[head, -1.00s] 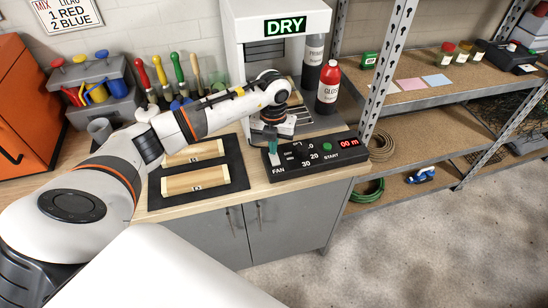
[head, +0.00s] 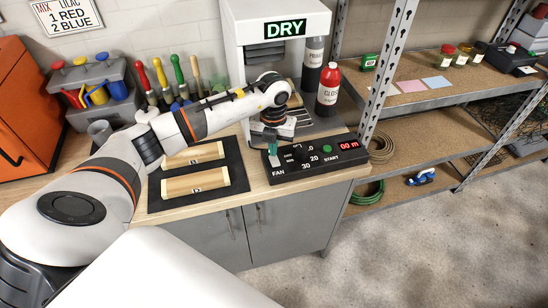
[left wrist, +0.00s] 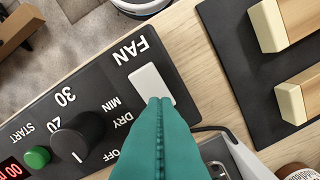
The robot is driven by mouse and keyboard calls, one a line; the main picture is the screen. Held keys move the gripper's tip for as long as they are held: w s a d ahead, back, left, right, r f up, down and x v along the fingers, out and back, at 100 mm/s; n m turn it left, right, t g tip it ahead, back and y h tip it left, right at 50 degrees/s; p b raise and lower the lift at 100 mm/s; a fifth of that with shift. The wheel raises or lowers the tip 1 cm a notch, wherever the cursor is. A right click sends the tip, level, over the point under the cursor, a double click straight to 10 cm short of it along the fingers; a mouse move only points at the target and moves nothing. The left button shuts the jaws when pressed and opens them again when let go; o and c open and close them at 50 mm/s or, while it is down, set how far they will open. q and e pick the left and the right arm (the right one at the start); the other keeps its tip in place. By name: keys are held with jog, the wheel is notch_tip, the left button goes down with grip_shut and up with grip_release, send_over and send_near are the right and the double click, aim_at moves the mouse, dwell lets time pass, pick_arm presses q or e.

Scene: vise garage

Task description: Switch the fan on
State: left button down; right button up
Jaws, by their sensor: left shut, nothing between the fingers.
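The black control box (head: 335,158) lies at the front edge of the bench, with FAN printed at its left end. In the left wrist view the fan switch (left wrist: 147,80) is a white rocker beside the word FAN. My left gripper (head: 273,160) has teal fingers, pressed together and empty. In the left wrist view its fingertips (left wrist: 160,103) overlap the rocker's edge on the side away from the word FAN. I cannot tell whether they touch it or hover just above. The fingers hide part of the rocker. My right gripper is not in view.
The box also carries a black dial knob (left wrist: 78,135) and a green START button (left wrist: 37,157). A dark mat (head: 240,190) with wooden blocks lies left of the box. Behind stands a white cabinet reading DRY (head: 285,28), with a red-capped bottle (head: 329,85) beside it.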

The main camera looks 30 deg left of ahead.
pick_arm(q)
notch_tip(320, 180, up, 6)
jog(key=p, duration=0.3)
jog(key=shift+d+f, duration=0.1)
dwell(0.6)
